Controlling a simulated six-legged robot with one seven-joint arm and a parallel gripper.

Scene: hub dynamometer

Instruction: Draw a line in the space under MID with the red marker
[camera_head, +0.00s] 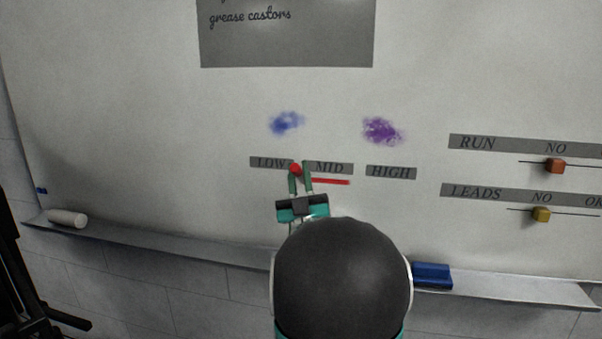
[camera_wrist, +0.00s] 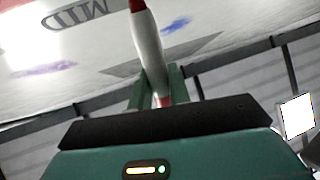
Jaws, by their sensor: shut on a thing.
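My gripper (camera_head: 301,180) is at the whiteboard (camera_head: 160,130), at the left end of the MID label (camera_head: 328,168). It is shut on the red marker (camera_head: 296,169), whose red end shows between the fingers. In the wrist view the marker (camera_wrist: 148,50) has a white body with red at both ends, and it stands between the green fingers (camera_wrist: 160,88). A short red line (camera_head: 330,182) lies on the board just under MID, right of the fingers. I cannot tell whether the marker tip touches the board.
LOW (camera_head: 270,162) and HIGH (camera_head: 391,172) labels flank MID. A blue smudge (camera_head: 286,123) and a purple smudge (camera_head: 381,130) are above. The tray (camera_head: 170,240) below holds a white cylinder (camera_head: 67,218) and a blue block (camera_head: 432,275). Sliders (camera_head: 555,166) are at right.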

